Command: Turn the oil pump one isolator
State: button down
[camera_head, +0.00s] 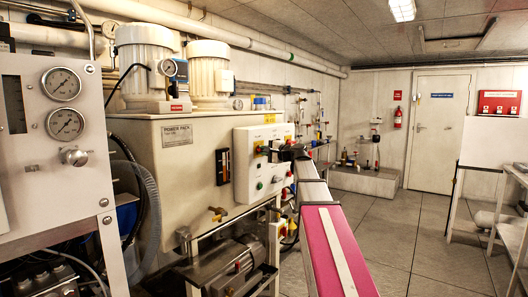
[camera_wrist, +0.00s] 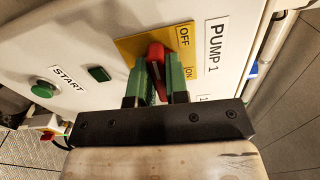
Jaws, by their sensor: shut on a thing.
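The pump one isolator is a red rotary handle (camera_wrist: 157,52) on a yellow plate (camera_wrist: 128,44) marked OFF and ON, beside a PUMP 1 label (camera_wrist: 216,45) in the wrist view. My gripper (camera_wrist: 157,80), with green fingers, is shut on the red handle, one finger on each side. The handle lies lengthwise between the fingers; I cannot tell which mark it points to. In the head view my gripper (camera_head: 283,153) is at the front of the white control box (camera_head: 246,180), and my arm hides part of the box.
A green START button (camera_wrist: 43,89) and a small dark green lamp (camera_wrist: 98,74) sit left of the isolator. The power pack tank (camera_head: 182,165) with two white motors stands behind the box. Open tiled floor (camera_head: 405,235) lies to the right.

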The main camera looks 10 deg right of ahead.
jog(key=shift+f+n, duration=0.1)
jog(key=shift+n, duration=0.4)
jog(key=c, duration=1.1)
grip_release()
jog(key=v, duration=1)
jog(key=shift+s+d, duration=0.25)
jog(key=shift+s, duration=0.05)
